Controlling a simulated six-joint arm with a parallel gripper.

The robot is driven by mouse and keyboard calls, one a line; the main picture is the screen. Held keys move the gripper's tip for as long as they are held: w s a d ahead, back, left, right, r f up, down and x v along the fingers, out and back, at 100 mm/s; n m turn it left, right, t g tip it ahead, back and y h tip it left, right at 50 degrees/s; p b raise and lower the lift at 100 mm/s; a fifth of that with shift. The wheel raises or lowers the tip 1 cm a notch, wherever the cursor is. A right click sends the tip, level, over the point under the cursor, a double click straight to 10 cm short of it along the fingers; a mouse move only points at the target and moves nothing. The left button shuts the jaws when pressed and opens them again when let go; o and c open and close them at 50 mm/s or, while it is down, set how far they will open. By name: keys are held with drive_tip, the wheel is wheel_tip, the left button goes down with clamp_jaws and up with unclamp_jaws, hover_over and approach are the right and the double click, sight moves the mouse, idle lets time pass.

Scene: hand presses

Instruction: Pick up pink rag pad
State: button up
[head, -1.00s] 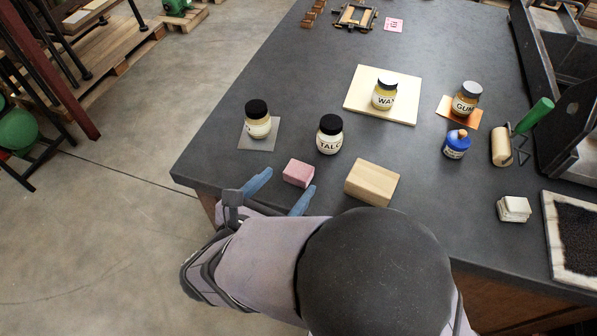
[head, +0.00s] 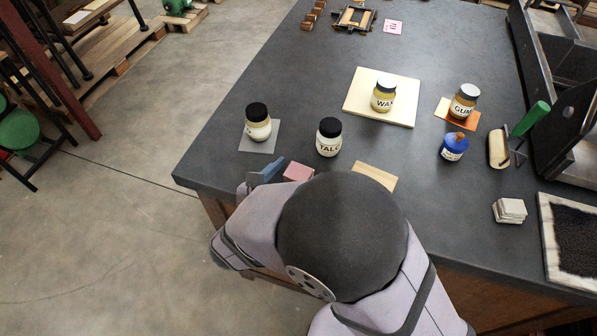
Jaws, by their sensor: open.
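The pink rag pad (head: 298,172) is a small pink block near the table's front left edge; my arm hides its lower part. My gripper (head: 284,172) is at the pad, with one blue finger close along its left side. The other finger is hidden behind my arm's dark round joint. The gripper is open, and I cannot tell whether the visible finger touches the pad.
The wax jar (head: 384,97) is farther back.

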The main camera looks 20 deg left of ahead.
drive_tip(key=shift+w+f, duration=0.25)
drive_tip(key=shift+w, duration=0.3)
drive_tip(key=c, duration=1.1)
drive_tip(key=shift+r, duration=0.1)
